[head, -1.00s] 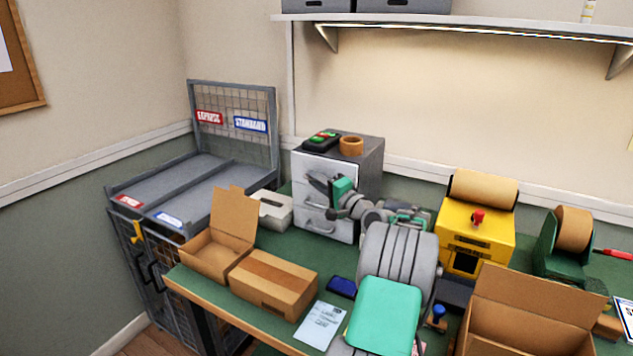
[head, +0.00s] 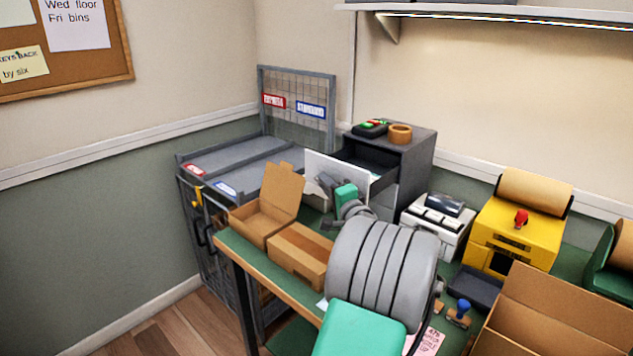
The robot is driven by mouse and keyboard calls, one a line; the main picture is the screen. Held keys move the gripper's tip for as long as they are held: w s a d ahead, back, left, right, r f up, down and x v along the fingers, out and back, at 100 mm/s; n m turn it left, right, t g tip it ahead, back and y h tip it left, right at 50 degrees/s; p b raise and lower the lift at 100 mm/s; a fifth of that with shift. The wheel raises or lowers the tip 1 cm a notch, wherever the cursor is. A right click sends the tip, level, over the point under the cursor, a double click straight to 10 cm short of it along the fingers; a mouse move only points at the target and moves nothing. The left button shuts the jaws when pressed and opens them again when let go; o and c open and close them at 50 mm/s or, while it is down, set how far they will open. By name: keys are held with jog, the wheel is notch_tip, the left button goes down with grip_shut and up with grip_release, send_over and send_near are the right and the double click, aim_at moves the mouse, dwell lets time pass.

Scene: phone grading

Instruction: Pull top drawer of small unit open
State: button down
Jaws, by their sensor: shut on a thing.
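The small drawer unit (head: 412,160) is a dark grey cabinet with pale drawer fronts at the back of the bench. Its top drawer (head: 338,178) stands pulled well out toward the left, and its dark inside shows behind the white front. My gripper (head: 326,186) is at that front and shut on its handle, which the fingers mostly hide. My grey and green arm reaches up from the bottom of the view and covers part of the lower drawers.
A roll of tape (head: 400,134) and a dark device with coloured buttons (head: 370,128) sit on the unit. An open carton (head: 262,222) and a closed carton (head: 300,254) lie close in front of the drawer. A white printer (head: 437,226) and a yellow dispenser (head: 515,225) stand right.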

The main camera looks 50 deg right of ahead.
jog(key=shift+a, duration=0.15)
jog(key=c, duration=1.5)
grip_release()
jog(key=b+v, duration=0.1)
jog(key=v, duration=0.6)
jog(key=shift+s+a, duration=0.15)
jog(key=shift+s, duration=0.2)
